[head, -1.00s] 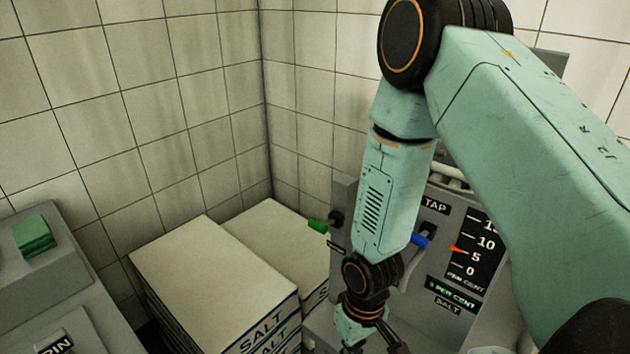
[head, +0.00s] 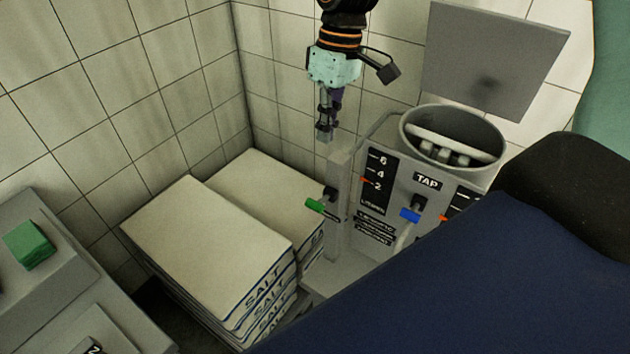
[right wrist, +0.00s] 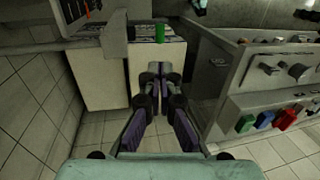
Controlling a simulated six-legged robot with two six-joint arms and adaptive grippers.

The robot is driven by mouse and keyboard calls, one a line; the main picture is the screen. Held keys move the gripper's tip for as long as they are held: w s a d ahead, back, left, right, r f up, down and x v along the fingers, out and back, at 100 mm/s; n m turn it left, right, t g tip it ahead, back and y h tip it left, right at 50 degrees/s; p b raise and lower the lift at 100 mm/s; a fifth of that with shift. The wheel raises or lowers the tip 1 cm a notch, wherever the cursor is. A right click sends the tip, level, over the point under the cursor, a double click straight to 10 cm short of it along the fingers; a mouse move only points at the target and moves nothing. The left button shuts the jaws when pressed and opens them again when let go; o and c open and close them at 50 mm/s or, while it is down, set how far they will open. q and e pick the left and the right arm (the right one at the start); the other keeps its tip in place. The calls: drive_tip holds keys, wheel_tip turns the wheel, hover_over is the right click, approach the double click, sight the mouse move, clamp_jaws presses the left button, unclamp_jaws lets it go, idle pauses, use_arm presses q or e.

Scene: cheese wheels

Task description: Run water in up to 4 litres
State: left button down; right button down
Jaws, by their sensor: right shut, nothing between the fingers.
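The grey unit with the TAP label (head: 427,181) stands right of centre in the head view. Its blue tap handle (head: 409,215) sits just below that label. The litre gauge (head: 380,183) is marked 2, 4 and 6, and its orange pointer (head: 365,181) is at about 2. A green handle (head: 314,206) juts from the unit's left side. A round grey vessel (head: 407,125) tops the unit. My right gripper (head: 324,136) is shut and empty, above and behind the green handle, touching neither handle. It also shows in the right wrist view (right wrist: 160,75). My left gripper is out of view.
Stacked salt sacks (head: 205,240) lie left of the unit, against the tiled corner. A grey panel (head: 490,60) stands behind the vessel. A grey console with a green button (head: 27,244) is at the left. The right wrist view shows coloured levers (right wrist: 265,120) at right.

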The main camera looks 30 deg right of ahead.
sight(317, 202)
drive_tip(key=shift+s+d+f, duration=0.1)
drive_tip(key=shift+d, duration=0.05)
drive_tip(key=a+f, duration=0.1)
drive_tip(key=f, duration=0.3)
drive_tip(key=a+f, duration=0.1)
drive_tip(key=f, duration=0.4)
drive_tip(key=s+a+f, duration=0.1)
drive_tip(key=f, duration=0.3)
drive_tip(key=shift+f, duration=0.25)
drive_tip(key=shift+d+f, duration=0.1)
drive_tip(key=shift+w, duration=0.1)
drive_tip(key=shift+w+f, duration=0.1)
drive_tip(key=shift+w, duration=0.05)
